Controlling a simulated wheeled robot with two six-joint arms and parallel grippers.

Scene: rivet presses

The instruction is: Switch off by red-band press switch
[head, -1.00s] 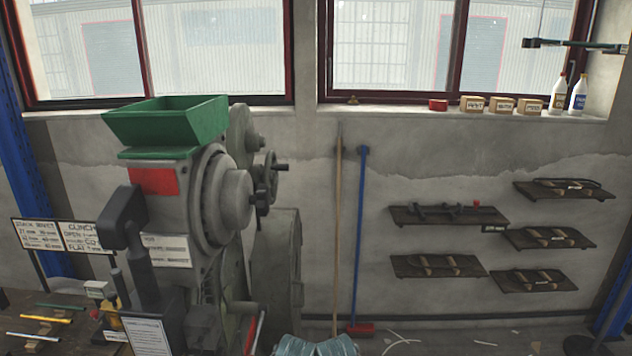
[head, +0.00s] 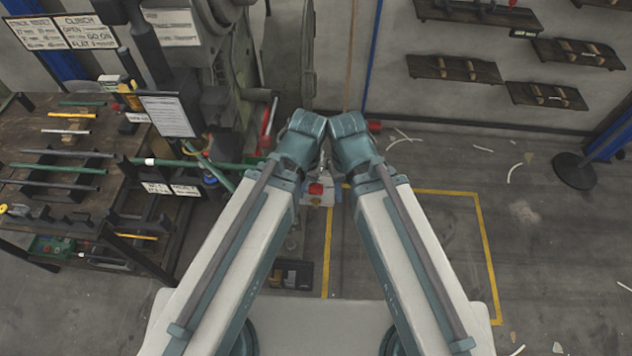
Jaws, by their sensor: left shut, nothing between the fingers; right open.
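The grey press (head: 218,35) stands at the upper left, its top cut off by the picture edge, so no red band shows on it now. A small box with a red knob (head: 316,189) shows low between my two arms, partly covered by them. I cannot tell which press it belongs to. My left and right arms come up from the bottom and bend at teal joints beside each other in the middle. Both grippers are hidden beyond these joints.
A workbench (head: 110,150) with several coloured rods is on the left, with a paper sign (head: 171,116) at its back. Yellow lines (head: 488,255) mark the floor, which is mostly clear on the right. Wall shelves (head: 455,68) hang at the upper right.

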